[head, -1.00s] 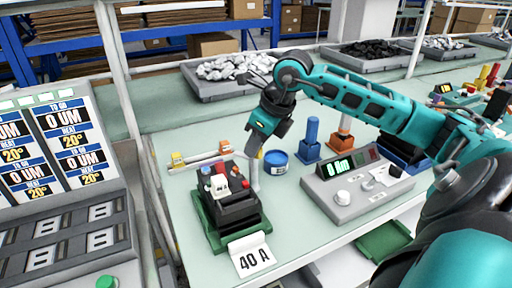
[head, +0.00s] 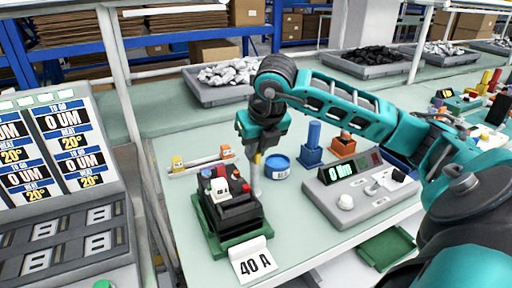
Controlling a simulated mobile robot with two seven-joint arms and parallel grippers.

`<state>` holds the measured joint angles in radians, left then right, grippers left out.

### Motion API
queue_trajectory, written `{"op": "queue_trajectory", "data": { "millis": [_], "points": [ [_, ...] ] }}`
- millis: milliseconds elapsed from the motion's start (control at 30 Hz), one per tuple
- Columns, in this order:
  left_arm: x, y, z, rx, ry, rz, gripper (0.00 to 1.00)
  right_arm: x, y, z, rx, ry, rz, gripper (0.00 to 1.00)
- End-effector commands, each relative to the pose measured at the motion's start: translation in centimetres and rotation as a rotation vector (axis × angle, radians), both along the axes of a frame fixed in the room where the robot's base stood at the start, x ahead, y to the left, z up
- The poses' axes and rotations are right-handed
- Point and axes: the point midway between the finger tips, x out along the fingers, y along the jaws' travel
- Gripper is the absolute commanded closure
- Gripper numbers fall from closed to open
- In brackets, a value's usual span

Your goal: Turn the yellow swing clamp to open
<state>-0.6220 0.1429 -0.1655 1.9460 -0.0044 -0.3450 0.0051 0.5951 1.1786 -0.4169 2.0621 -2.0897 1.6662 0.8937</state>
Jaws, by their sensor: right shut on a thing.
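The breaker fixture is a black block (head: 232,211) with red, white and orange parts on top, seated in a green base (head: 207,226). A light grey post (head: 256,183) stands at its right back side. The yellow swing clamp (head: 257,159) shows as a small yellow piece at the top of this post. My right gripper (head: 257,154) points down over the post and is shut on the yellow clamp. Its fingers hide most of the clamp, so its exact angle is unclear. My left gripper is out of view.
A "40 A" card (head: 252,261) lies in front of the fixture. A bar with yellow and orange blocks (head: 201,161) lies behind it. A blue round container (head: 277,166), a blue stand (head: 312,150) and a grey meter box (head: 352,192) stand to the right.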

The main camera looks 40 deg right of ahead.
Motion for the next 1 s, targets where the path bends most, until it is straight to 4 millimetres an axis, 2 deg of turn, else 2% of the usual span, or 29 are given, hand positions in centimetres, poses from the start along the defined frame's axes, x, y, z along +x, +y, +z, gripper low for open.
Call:
{"op": "queue_trajectory", "data": {
  "millis": [33,433,467,700,1000],
  "points": [
    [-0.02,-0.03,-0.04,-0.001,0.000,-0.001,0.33,-0.22,0.19,-0.45,0.003,0.015,-0.002,1.00],
    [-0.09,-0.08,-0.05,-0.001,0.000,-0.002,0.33,-0.24,0.18,-0.50,0.003,0.017,-0.008,1.00],
    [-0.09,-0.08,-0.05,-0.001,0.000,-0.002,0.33,-0.25,0.19,-0.51,0.003,0.017,-0.008,0.83],
    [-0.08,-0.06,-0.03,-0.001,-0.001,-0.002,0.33,-0.18,0.12,-0.39,0.003,0.013,-0.009,0.60],
    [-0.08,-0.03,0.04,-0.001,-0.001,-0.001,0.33,-0.13,0.07,0.10,0.001,0.004,-0.010,0.58]
  ]
}}
